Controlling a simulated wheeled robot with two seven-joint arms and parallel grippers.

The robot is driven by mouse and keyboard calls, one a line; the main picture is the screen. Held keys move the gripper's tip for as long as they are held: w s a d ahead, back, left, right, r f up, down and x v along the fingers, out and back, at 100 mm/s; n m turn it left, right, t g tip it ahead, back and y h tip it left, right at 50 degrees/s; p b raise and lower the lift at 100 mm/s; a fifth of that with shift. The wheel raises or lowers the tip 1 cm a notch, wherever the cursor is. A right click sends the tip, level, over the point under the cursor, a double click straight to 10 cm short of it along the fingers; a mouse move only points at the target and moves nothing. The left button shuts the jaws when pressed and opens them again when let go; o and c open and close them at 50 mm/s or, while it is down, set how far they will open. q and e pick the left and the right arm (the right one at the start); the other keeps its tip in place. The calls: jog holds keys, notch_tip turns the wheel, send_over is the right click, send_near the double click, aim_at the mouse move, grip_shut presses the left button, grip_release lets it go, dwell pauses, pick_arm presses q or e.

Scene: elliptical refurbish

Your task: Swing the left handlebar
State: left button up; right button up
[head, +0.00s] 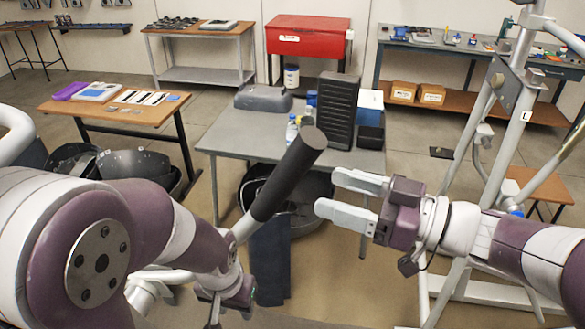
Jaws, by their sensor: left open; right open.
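A handlebar with a thick black grip (289,172) and a white shaft (246,226) rises at a slant in the middle of the head view. Its lower part is hidden behind my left arm. My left gripper (214,312) points down at the bottom edge, below the black grip and apart from it; its fingers are only partly seen. My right gripper (345,198) is open and empty, just right of the black grip. Its two pale fingers point left toward the grip without visibly touching it.
A white frame with an "L" label (525,115) stands at the right. A grey table (225,135) with bottles and a dark box is behind the handlebar. A wooden table (150,115) is at the left, and a workbench (450,52) is at the back right.

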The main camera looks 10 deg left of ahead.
aim_at(287, 179)
jog(key=p+x, duration=0.2)
jog(key=x, duration=0.6)
jog(key=shift+s+a+r+p, duration=0.1)
jog(key=shift+r+p, duration=0.05)
jog(key=shift+p, duration=0.15)
jog(key=shift+w+a, duration=0.2)
jog(key=shift+a, duration=0.15)
jog(key=shift+s, duration=0.1)
